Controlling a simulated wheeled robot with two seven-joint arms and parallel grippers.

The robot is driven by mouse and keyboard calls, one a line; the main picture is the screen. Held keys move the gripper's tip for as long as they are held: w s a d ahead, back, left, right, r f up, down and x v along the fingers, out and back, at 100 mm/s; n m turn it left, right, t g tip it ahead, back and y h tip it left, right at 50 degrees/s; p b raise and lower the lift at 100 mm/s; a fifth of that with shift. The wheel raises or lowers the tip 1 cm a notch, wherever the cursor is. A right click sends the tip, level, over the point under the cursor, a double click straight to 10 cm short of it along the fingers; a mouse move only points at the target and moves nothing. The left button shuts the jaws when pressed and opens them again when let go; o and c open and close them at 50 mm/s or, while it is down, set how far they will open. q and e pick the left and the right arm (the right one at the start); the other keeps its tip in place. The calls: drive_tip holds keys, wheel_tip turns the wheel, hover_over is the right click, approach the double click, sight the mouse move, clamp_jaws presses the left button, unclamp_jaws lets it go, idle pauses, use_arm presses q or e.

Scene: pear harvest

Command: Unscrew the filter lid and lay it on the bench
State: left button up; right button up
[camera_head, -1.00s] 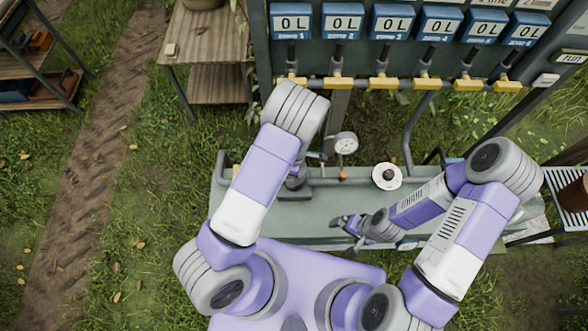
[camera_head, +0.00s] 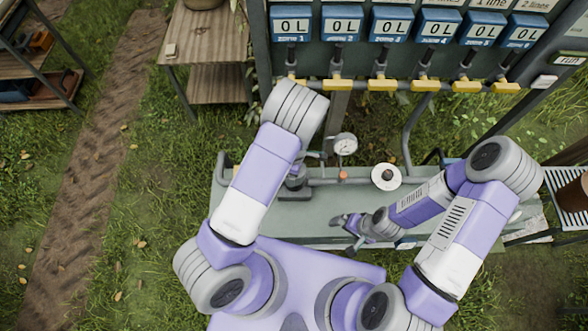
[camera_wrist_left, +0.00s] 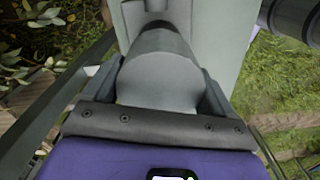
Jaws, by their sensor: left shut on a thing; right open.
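My left gripper (camera_wrist_left: 160,88) is shut on a smooth, rounded grey piece (camera_wrist_left: 158,75), which looks like the filter lid; a darker grey part rises beyond it in the left wrist view. In the head view my left forearm and hand are mostly hidden behind my own arm. The dark grey filter body (camera_head: 297,184) shows partly beside that arm, over the bench. Whether the lid is still joined to the filter cannot be told. The grey-green bench (camera_head: 325,205) runs across the middle. My right gripper (camera_head: 344,222) is open and empty above the bench's front part.
A pressure gauge (camera_head: 345,144) and a white round disc with a dark centre (camera_head: 386,177) are on the pipework behind the bench. Yellow valve handles (camera_head: 382,85) line the rack at the back. Bare bench top lies between the filter and my right gripper.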

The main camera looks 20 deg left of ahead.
use_arm(q)
drive_tip(key=o, duration=0.6)
drive_tip(key=shift+w+r, duration=0.2)
drive_tip(key=shift+w, duration=0.05)
drive_tip(key=shift+o, duration=1.2)
drive_tip(key=shift+s, duration=0.2)
